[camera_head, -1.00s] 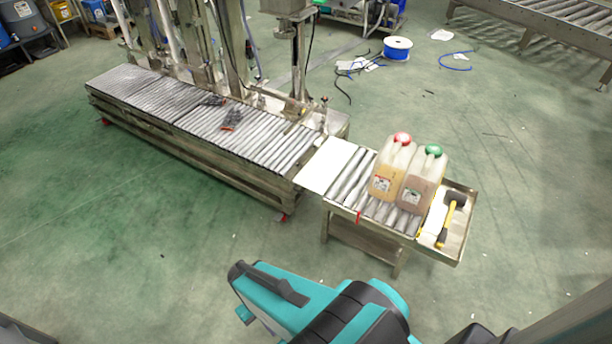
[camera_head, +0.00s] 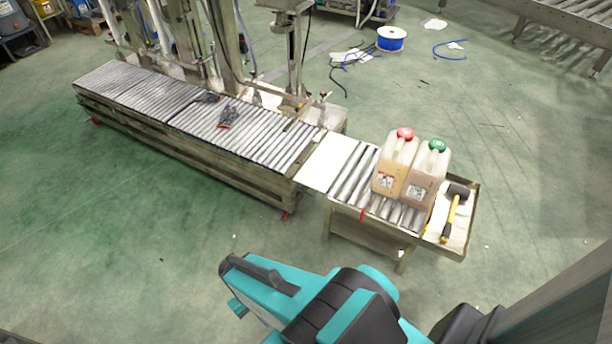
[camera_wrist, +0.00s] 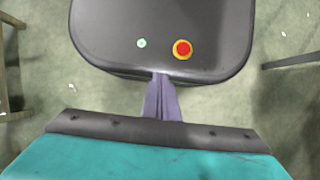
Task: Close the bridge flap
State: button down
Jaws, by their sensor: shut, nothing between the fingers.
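The bridge flap looks like the pale flat plate (camera_head: 327,161) between the long roller conveyor (camera_head: 190,125) and the short roller table (camera_head: 352,178). It appears to lie level across the gap, touching or nearly touching both sides; I cannot tell whether it rests fully on each. My gripper (camera_wrist: 161,90) shows in the wrist view as narrow purple-grey fingers. It is shut and empty, above the floor and away from the flap. The flap is not in the wrist view. In the head view my teal arm is at the bottom, and I cannot make out the fingers there.
Two jerrycans, one red-capped (camera_head: 393,165) and one green-capped (camera_head: 427,176), stand on the short table. A mallet (camera_head: 453,211) lies in its end tray. Dark gloves (camera_head: 229,118) lie on the long conveyor. A blue cable reel (camera_head: 391,39) stands behind. The floor in front is clear.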

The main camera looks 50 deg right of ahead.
jog(key=w+d+f+n+t+h+b, duration=0.1)
jog(key=w+d+f+n+h+b, duration=0.25)
jog(key=d, duration=0.55)
jog(key=w+d+f+n+t+h+b, duration=0.1)
jog(key=w+d+f+h+b, duration=0.25)
jog(key=w+d+b, duration=0.45)
jog(key=w+d+f+n+h+b, duration=0.2)
jog(key=w+d+f+n+b, duration=0.15)
jog(key=d, duration=0.55)
jog(key=w+d+r+n+t+h+b, duration=0.1)
jog(key=w+d+n+t+h+b, duration=0.3)
jog(key=w+d+b, duration=0.5)
jog(key=w+d+r+n+t+h+b, duration=0.2)
jog(key=w+d+n+t+h+b, duration=0.2)
jog(key=d, duration=0.9)
jog(key=shift+w+d+r+n+t+h+b, duration=0.35)
jog(key=shift+w+n+h+b, duration=1.15)
jog(key=shift+w+n+b, duration=1.4)
jog(key=shift+w+m, duration=0.25)
jog(key=shift+m, duration=0.25)
